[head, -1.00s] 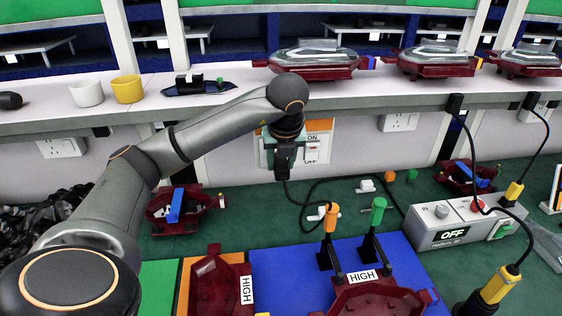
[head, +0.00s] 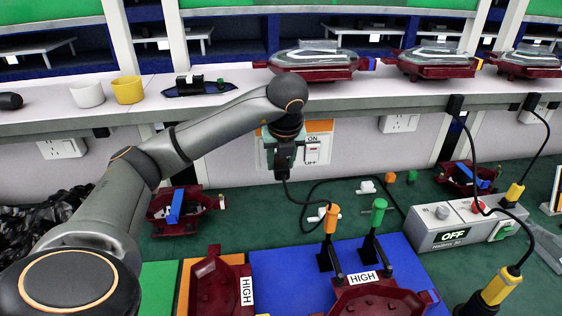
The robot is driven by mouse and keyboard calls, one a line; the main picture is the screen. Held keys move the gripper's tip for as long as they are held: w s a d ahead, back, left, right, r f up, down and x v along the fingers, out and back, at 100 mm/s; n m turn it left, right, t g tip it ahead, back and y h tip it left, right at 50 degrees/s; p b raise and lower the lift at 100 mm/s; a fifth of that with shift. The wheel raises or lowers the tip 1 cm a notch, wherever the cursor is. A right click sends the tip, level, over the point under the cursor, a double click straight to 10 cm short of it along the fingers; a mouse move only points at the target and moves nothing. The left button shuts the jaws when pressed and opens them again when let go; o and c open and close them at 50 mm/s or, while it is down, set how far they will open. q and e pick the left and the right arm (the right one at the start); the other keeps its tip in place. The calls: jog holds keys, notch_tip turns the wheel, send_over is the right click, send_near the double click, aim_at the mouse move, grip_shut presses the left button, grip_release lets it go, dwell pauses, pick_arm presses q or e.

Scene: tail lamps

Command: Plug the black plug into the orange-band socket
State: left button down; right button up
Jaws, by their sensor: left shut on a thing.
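My left gripper (head: 285,152) is shut on the black plug (head: 282,172), in front of the orange-band socket (head: 320,127) on the wall below the shelf. The socket is a white plate with an orange band along its top and a switch marked ON at its right. My gripper and the plug cover the socket's left part, so I cannot tell whether the pins are in. A black cable (head: 290,192) hangs from the plug and curves over the green mat. My right gripper is not in view.
White sockets without a band are on the wall at left (head: 62,148) and right (head: 399,122). The shelf edge (head: 370,110) runs just above my gripper. Orange and green upright tools (head: 331,217) and a grey box reading OFF (head: 465,222) stand in front. Red lamp housings (head: 215,285) lie nearby.

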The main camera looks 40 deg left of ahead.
pick_arm(q)
jog(key=shift+c, duration=1.8)
grip_release()
jog(key=v, duration=0.3)
jog(key=p+v, duration=0.5)
jog(key=v, duration=0.4)
jog(key=shift+r, duration=0.25)
jog(key=shift+d, duration=0.1)
